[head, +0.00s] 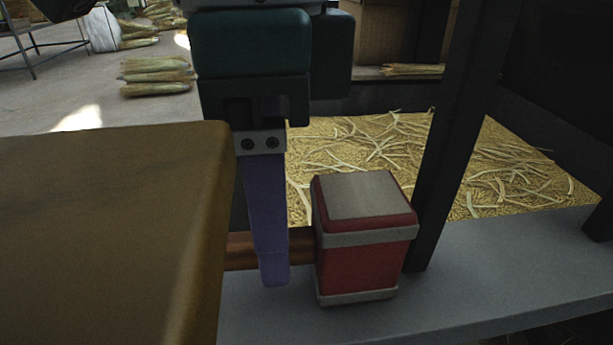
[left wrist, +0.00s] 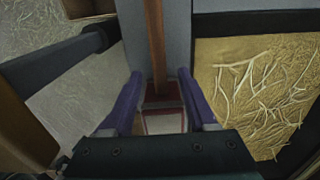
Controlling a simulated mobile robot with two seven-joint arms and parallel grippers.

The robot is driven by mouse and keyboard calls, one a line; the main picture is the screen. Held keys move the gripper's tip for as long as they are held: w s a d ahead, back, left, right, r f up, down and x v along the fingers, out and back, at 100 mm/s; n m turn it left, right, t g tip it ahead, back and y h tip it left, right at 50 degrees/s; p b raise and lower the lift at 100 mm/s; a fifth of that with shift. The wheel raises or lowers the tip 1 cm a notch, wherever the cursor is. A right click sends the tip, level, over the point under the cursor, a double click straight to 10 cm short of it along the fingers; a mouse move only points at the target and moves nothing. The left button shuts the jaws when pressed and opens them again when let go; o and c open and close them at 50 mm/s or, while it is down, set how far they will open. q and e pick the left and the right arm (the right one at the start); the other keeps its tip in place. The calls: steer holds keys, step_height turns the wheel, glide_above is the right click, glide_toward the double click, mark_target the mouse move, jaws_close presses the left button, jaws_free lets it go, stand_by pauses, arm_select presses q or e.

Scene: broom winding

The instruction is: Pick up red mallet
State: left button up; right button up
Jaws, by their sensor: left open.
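The red mallet lies on a grey ledge (head: 480,280). Its blocky red head (head: 365,262) has pale grey faces and bands, and its brown wooden handle (head: 242,250) runs left behind a brown block. My left gripper (head: 272,272) points down at the handle, just left of the head; one purple finger crosses in front of the handle and the other is mostly hidden. In the left wrist view the open purple fingers (left wrist: 159,74) stand on either side of the handle (left wrist: 156,40), with gaps on both sides. The mallet head (left wrist: 163,108) shows between them. My right gripper is not in view.
A large brown block (head: 110,220) fills the lower left, close to my left gripper. A dark upright post (head: 462,130) stands right behind the mallet head. A straw-covered bed (head: 350,140) lies behind. Bundles of stalks (head: 158,75) lie on the floor.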

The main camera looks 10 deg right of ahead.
arm_select(q)
step_height(320, 180, down, 3)
steer(key=shift+r+b, duration=0.2)
steer(key=shift+b, duration=0.1)
steer(key=shift+r, duration=0.1)
jaws_close()
stand_by(0.4)
